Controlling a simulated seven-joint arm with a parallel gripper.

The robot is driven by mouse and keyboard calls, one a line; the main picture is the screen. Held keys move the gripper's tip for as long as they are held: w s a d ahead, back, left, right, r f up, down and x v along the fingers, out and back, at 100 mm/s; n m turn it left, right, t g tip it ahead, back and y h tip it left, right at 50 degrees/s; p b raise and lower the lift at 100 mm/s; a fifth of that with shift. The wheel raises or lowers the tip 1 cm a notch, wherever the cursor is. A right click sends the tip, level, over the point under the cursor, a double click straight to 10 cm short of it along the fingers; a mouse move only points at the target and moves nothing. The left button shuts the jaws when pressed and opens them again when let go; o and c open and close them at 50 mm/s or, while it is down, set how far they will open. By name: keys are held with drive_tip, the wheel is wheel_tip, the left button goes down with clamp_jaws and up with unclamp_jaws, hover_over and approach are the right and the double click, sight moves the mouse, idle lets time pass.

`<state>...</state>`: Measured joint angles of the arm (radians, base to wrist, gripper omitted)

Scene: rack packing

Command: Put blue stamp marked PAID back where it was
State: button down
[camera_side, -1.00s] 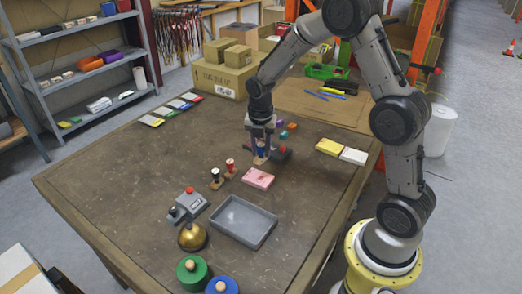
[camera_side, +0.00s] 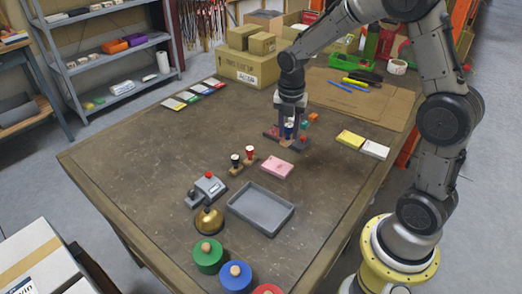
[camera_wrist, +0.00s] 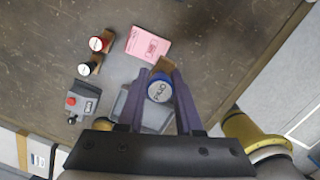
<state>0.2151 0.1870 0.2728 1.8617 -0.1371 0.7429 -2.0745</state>
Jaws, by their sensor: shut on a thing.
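The blue stamp (camera_wrist: 160,91) marked PAID is between my fingers; its round blue-rimmed white top and a wooden base show in the wrist view. It also shows between my fingers in the side view (camera_side: 288,129). My gripper (camera_side: 288,136) is shut on it, over the table (camera_side: 150,165). A dark, reddish low object (camera_side: 299,143) is beside and partly behind my fingers, so its form is unclear. Whether the stamp's base touches anything is hidden. A black-topped stamp (camera_side: 235,160) and a red-topped stamp (camera_side: 250,152) stand on wooden bases to the left.
A pink pad (camera_side: 277,166) lies in front of my gripper, with a grey tray (camera_side: 262,208) nearer. A grey device (camera_side: 208,186) and a brass bell (camera_side: 208,221) are left of the tray. Small coloured blocks (camera_side: 312,117) lie just behind.

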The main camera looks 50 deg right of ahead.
drive_tip(key=w+d+f, duration=0.1)
drive_tip(key=w+f, duration=0.2)
drive_tip(key=w, duration=0.1)
drive_tip(key=w+d+f, duration=0.1)
drive_tip(key=w+f, duration=0.2)
drive_tip(key=w, duration=0.1)
drive_tip(key=w+d+f, duration=0.1)
drive_tip(key=w+f, duration=0.2)
drive_tip(key=w, duration=0.1)
drive_tip(key=shift+w+d, duration=0.25)
drive_tip(key=shift+w, duration=0.1)
drive_tip(key=shift+w+f, duration=0.2)
drive_tip(key=shift+f, duration=1.65)
drive_tip(key=shift+f, duration=0.1)
drive_tip(key=c, duration=0.6)
unclamp_jaws()
